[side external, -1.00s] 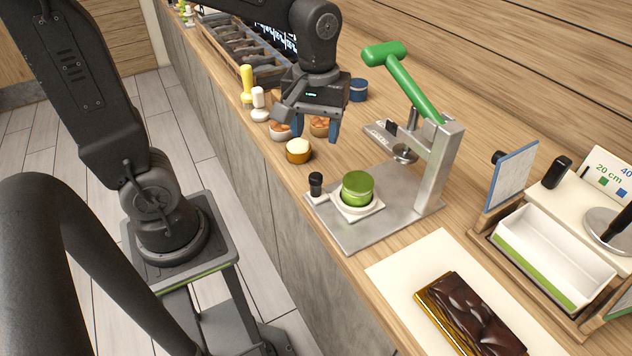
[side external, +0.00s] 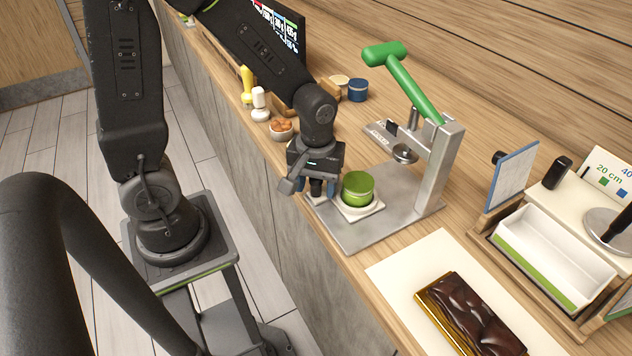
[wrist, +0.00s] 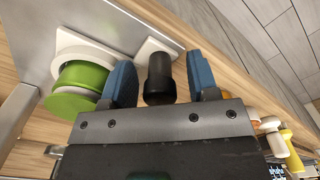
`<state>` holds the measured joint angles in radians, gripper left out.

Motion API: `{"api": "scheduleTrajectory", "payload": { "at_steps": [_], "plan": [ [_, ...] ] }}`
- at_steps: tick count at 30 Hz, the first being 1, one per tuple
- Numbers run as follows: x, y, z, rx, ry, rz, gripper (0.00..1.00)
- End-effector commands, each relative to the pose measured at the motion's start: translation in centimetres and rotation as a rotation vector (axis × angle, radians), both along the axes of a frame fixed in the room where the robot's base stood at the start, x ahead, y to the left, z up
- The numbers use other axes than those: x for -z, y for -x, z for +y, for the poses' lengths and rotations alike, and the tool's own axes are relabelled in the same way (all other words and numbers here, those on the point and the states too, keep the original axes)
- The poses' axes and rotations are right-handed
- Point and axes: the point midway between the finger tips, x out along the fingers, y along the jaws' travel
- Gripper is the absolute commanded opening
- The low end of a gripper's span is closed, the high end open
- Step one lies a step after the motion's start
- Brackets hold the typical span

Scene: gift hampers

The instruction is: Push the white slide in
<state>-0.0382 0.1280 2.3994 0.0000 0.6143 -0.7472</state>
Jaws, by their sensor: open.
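The white slide (side external: 369,213) sits on the metal base of the press, out in front of its upright, with a green jar (side external: 358,187) standing on it. The slide's black knob (side external: 316,187) is at its near left end. My gripper (side external: 317,190) is down at the knob, with its blue fingers open on either side of it. In the wrist view the knob (wrist: 159,78) stands between the two fingers (wrist: 161,80) with gaps on both sides. The slide (wrist: 85,50) and jar (wrist: 78,90) show left of the fingers. My gripper partly hides the knob in the side view.
The press (side external: 440,165) has a green lever (side external: 412,85) raised and a round metal head over the base. A chocolate cake (side external: 470,315) lies on a pale board at front right. A white tray (side external: 553,255) stands at right. Small bowls and jars stand behind my gripper.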

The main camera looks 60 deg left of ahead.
Motion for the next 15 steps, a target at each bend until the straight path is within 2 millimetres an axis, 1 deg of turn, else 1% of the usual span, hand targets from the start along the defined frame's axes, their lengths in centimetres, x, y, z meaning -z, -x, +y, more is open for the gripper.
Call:
{"api": "scheduleTrajectory", "payload": {
  "at_steps": [4,5,15],
  "plan": [
    [-0.01,0.00,0.00,0.000,0.000,0.000,0.54],
    [-0.02,0.00,0.00,0.000,0.000,0.000,0.52],
    [-0.05,-0.01,0.00,0.000,0.000,0.000,0.20]
  ]
}}
